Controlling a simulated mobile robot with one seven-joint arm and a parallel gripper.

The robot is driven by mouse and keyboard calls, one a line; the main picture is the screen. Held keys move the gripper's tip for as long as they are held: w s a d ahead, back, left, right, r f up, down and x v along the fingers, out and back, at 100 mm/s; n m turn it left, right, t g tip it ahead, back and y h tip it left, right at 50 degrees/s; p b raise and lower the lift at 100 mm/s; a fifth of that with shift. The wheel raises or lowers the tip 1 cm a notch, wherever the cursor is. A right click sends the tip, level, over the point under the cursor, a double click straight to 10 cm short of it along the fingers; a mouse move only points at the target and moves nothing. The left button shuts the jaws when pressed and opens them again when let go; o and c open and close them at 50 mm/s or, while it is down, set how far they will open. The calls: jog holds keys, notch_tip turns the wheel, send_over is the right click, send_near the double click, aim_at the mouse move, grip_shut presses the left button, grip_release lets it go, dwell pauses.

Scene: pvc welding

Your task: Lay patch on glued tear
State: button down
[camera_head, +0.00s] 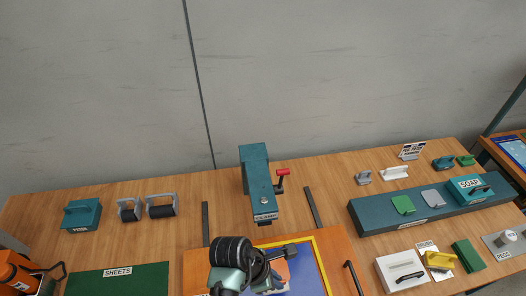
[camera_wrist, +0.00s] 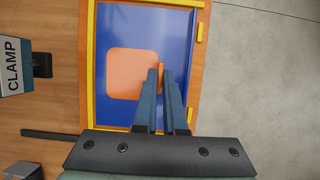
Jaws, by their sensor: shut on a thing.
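The orange patch (camera_wrist: 130,73) is a flat square with rounded corners, seen over the blue sheet (camera_wrist: 180,50) in the wrist view. My gripper (camera_wrist: 160,72) is shut on a small upright orange tab at the patch's right edge. I cannot tell whether the patch touches the sheet or hangs just above it. The glued tear is not visible. In the head view my arm covers much of the work area, and the blue sheet (camera_head: 308,272) shows to its right.
A yellow frame (camera_wrist: 91,70) borders the sheet. A teal clamp (camera_head: 256,175) with a red-handled lever stands behind the work board. A green sheets mat (camera_head: 120,281) lies left.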

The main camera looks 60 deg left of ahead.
send_over(280, 293)
jog(key=s, duration=0.1)
jog(key=f, duration=0.4)
jog(key=shift+s+a+f, duration=0.1)
jog(key=shift+a+f, duration=0.1)
jog(key=shift+f, duration=2.25)
jog(key=shift+s+f, duration=0.1)
jog(key=shift+f, duration=0.15)
jog(key=c, duration=1)
grip_release()
jog(key=v, duration=1.2)
jog(key=shift+r, duration=0.25)
